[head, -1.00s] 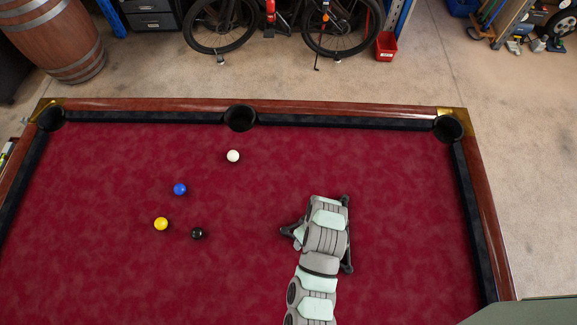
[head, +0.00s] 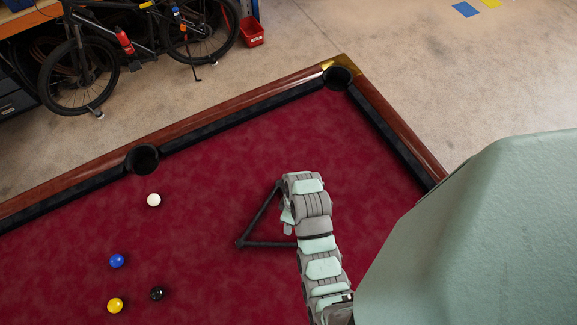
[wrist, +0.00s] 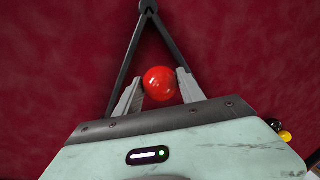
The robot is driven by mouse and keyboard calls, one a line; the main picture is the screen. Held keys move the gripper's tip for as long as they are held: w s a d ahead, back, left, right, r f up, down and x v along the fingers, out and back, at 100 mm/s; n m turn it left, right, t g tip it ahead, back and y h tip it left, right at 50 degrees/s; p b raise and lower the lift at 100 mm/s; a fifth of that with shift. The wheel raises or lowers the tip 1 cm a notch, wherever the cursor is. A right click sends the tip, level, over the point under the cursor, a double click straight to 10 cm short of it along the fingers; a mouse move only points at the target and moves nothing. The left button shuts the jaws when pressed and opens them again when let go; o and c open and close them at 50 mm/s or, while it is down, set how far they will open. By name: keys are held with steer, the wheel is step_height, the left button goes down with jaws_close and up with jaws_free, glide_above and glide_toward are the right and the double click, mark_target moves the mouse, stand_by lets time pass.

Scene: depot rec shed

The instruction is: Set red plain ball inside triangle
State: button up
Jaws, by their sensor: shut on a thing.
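The red plain ball (wrist: 160,83) shows in the wrist view between the two grey fingers of my gripper (wrist: 158,88), which is shut on it. In the head view the ball is hidden by my arm. The black triangle (head: 261,213) lies on the red cloth, partly covered by my arm in the head view. In the wrist view its corner (wrist: 148,7) is beyond the ball, and its two sides run down on either side of the fingers. The ball appears within the outline; I cannot tell its height above the cloth.
On the pool table cloth (head: 210,230), white (head: 154,200), blue (head: 117,261), yellow (head: 115,305) and black (head: 157,293) balls lie left of the triangle. The wooden rail (head: 245,107) with pockets runs behind. Cloth between the triangle and the balls is clear.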

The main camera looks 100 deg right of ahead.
steer(key=shift+f, duration=0.1)
stand_by(0.6)
steer(key=shift+d+b+x, duration=0.1)
steer(key=shift+b+x, duration=0.4)
steer(key=shift+x, duration=0.2)
steer(key=shift+d+b+x, duration=0.15)
steer(key=shift+b+x, duration=0.3)
steer(key=shift+x, duration=0.25)
steer(key=shift+s+f, duration=0.1)
steer(key=shift+f, duration=0.1)
steer(key=o, duration=1.6)
steer(key=shift+c, duration=0.2)
